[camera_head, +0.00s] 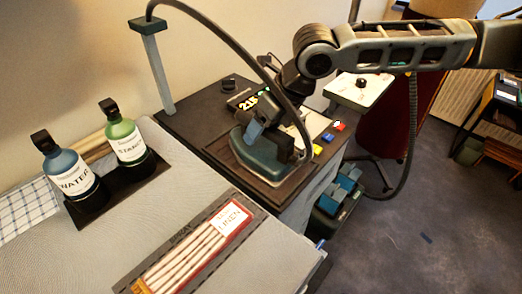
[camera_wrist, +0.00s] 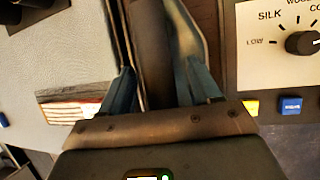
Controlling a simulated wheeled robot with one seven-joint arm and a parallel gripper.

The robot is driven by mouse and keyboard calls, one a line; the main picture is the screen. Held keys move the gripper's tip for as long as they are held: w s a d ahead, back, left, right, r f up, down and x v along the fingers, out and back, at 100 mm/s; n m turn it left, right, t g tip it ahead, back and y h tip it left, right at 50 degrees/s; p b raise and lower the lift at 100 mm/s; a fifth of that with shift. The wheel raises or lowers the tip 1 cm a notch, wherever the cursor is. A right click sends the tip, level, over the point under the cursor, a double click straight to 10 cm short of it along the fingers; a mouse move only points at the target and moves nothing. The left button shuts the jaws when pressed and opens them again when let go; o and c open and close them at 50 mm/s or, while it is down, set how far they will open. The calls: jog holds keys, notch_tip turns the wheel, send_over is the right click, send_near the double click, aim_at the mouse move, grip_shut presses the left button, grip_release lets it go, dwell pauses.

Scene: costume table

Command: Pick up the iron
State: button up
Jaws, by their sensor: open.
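The iron (camera_head: 250,155) has a teal body and a pale soleplate edge. It sits on the dark ironing station (camera_head: 190,117) in the head view, and its cord arches up to a post. My gripper (camera_head: 262,130) is down at the iron's handle from above and hides much of it. In the wrist view the two blue fingers of my gripper (camera_wrist: 162,90) are apart, with a dark brown bar between them that looks like the iron's handle (camera_wrist: 152,60). I cannot tell whether either finger touches it.
A panel with a dial (camera_wrist: 303,42) and coloured buttons lies beside the iron. A blue water bottle (camera_head: 70,170) and a green starch bottle (camera_head: 128,135) stand on the left.

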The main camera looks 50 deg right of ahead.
jog(key=shift+f, duration=0.25)
dwell(0.5)
grip_shut()
dwell(0.4)
jog(key=shift+r, duration=0.1)
dwell(0.8)
